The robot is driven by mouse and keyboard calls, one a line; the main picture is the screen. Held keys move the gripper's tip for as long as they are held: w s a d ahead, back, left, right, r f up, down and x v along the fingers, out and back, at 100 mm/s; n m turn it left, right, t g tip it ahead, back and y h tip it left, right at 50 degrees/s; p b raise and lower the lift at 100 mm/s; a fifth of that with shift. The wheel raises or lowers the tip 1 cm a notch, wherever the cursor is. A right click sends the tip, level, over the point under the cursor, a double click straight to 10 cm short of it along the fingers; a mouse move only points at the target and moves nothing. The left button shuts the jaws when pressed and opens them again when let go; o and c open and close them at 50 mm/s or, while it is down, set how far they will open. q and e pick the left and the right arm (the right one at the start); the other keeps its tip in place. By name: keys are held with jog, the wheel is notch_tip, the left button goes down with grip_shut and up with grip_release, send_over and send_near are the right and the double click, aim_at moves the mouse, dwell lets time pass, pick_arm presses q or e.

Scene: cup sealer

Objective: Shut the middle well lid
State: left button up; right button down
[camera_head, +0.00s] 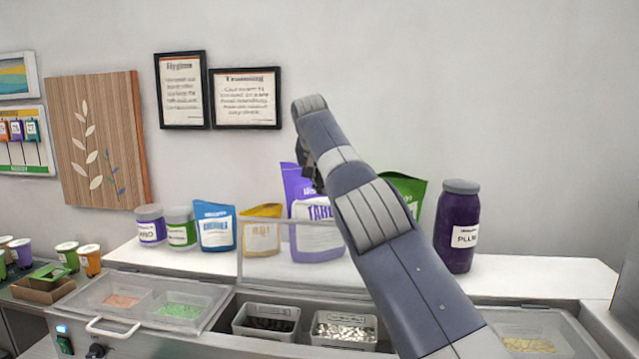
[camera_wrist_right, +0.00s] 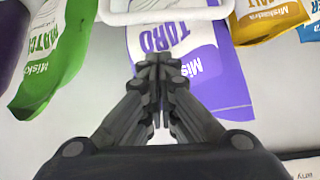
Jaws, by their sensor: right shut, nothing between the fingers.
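The middle well lid (camera_head: 268,258) is a clear panel standing raised at the back edge of the counter unit. The middle well below it is uncovered, with a tub of dark pieces (camera_head: 266,320) and a tub of pale pieces (camera_head: 344,328) inside. My right gripper (camera_head: 316,180) is high above the lid, in front of the purple taro pouch (camera_head: 316,235), partly hidden by my arm. In the right wrist view its fingers (camera_wrist_right: 158,72) are shut and empty. A white handle-like bar (camera_wrist_right: 165,12) shows beyond them, apart from the fingertips. My left gripper is out of view.
A clear left lid (camera_head: 113,328) with a white handle lies shut. A clear right lid covers a well with yellow contents (camera_head: 530,345). Pouches, jars and a dark plum jar (camera_head: 458,228) line the shelf behind. Small cups (camera_head: 88,258) stand at far left.

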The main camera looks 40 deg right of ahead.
pick_arm(q)
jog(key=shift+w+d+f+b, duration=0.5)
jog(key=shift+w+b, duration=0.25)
jog(key=shift+b, duration=0.3)
pick_arm(e)
jog(key=shift+s+a+f, duration=0.7)
jog(key=shift+a+f, duration=0.15)
jog(key=shift+f, duration=0.1)
jog(key=shift+d+f, duration=0.1)
